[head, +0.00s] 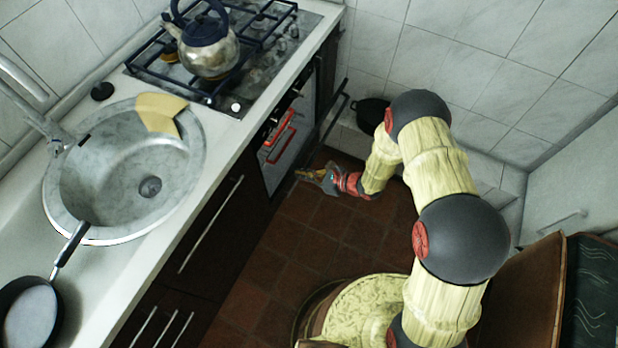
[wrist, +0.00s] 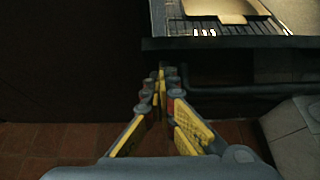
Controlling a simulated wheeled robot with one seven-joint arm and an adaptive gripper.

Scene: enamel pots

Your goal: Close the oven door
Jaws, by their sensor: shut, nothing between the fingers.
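The oven door (head: 316,131) stands open below the hob, tilted out from the cabinet front, with a dark bar handle (head: 336,108) along its outer edge. How far it is lowered is hard to judge. My gripper (head: 299,173) is shut and empty, low beside the door's near corner. In the wrist view my fingertips (wrist: 161,74) point forward, just left of the end of the handle bar (wrist: 240,90) and below the door's dark edge (wrist: 225,43). I cannot tell whether they touch the door.
A kettle (head: 208,50) stands on the gas hob (head: 262,75). A dark pot (head: 371,114) sits beyond the door, by the tiled wall. A sink (head: 105,185) and a pan (head: 30,315) are on the left. The red tiled floor (head: 290,235) is clear before the cabinets.

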